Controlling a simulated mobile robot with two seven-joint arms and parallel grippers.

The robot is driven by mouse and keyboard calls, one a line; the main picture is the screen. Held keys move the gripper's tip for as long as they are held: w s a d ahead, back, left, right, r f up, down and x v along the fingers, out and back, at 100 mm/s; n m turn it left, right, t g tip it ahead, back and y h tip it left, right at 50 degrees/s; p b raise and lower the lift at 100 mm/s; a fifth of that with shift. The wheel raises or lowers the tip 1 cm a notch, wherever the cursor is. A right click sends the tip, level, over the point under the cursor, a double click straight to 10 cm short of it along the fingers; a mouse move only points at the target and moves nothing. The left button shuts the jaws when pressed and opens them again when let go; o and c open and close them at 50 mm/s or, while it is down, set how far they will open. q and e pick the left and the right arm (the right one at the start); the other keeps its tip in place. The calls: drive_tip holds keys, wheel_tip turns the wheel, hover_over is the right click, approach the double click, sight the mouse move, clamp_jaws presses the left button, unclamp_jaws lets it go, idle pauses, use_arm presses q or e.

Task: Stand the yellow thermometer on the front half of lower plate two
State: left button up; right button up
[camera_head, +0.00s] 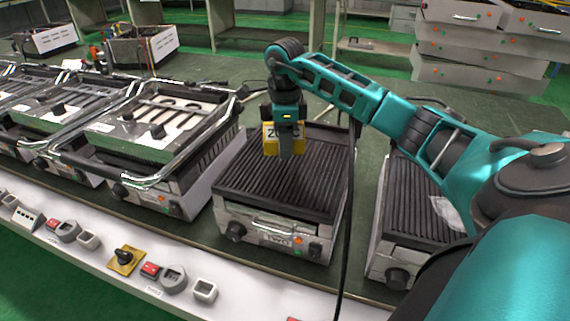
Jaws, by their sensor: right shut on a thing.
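The yellow thermometer (270,145) is a small upright block with a dark-lettered face. The front half of this plate is bare. My left gripper is not in view.
Another ribbed plate (415,205) stands to the right, partly behind my arm. A black cable (349,200) hangs along the plate's right side. Knobs and switches line the white front panel (130,275).

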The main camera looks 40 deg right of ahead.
sight(285, 173)
drive_tip(key=shift+f, duration=3.05)
drive_tip(key=shift+f+b, duration=0.1)
drive_tip(key=shift+b, duration=0.2)
drive_tip(key=shift+f, duration=0.15)
drive_tip(key=o, duration=1.1)
drive_tip(key=shift+o, duration=0.2)
